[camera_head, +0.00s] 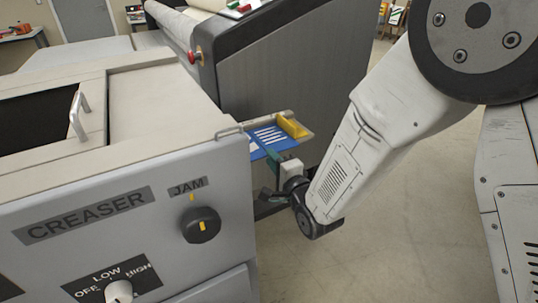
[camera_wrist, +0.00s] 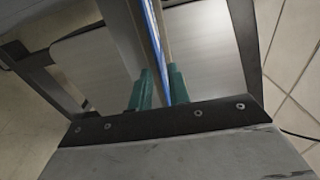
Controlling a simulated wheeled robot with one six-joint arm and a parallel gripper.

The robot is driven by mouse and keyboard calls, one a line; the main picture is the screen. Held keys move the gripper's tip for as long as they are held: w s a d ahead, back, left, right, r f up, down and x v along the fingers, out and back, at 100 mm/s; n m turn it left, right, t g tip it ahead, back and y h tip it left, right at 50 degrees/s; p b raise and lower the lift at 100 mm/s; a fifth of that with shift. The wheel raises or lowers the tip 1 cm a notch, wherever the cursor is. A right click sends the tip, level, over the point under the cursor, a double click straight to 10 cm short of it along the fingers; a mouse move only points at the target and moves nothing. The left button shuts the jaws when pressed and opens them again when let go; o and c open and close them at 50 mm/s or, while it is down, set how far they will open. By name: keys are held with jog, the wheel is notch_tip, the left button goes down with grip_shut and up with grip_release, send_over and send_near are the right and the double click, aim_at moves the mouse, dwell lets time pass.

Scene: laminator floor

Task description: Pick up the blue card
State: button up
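The blue card (camera_head: 268,140), with white stripes, lies at the tray (camera_head: 307,136) beyond the creaser's right side. In the wrist view the blue card (camera_wrist: 157,45) shows nearly edge-on as a thin strip running between my fingers. My gripper (camera_head: 272,160) has green fingertips and is at the card's near edge; part of it is hidden behind the creaser. In the wrist view my gripper (camera_wrist: 161,88) has its two fingers apart, one on each side of the card's edge, with a narrow gap. I cannot tell whether either finger touches the card.
A yellow block (camera_head: 291,127) is at the tray's right side. The grey creaser (camera_head: 120,215), with knobs and a handle, fills the left foreground. A dark machine (camera_head: 300,75) with a red button stands behind the tray. Open floor (camera_head: 405,210) lies to the right.

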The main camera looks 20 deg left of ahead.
jog(key=shift+x, duration=0.95)
jog(key=shift+c, duration=0.5)
grip_shut()
jog(key=shift+r, duration=0.1)
notch_tip(320, 180, up, 2)
jog(key=shift+r, duration=0.15)
jog(key=shift+d, duration=0.1)
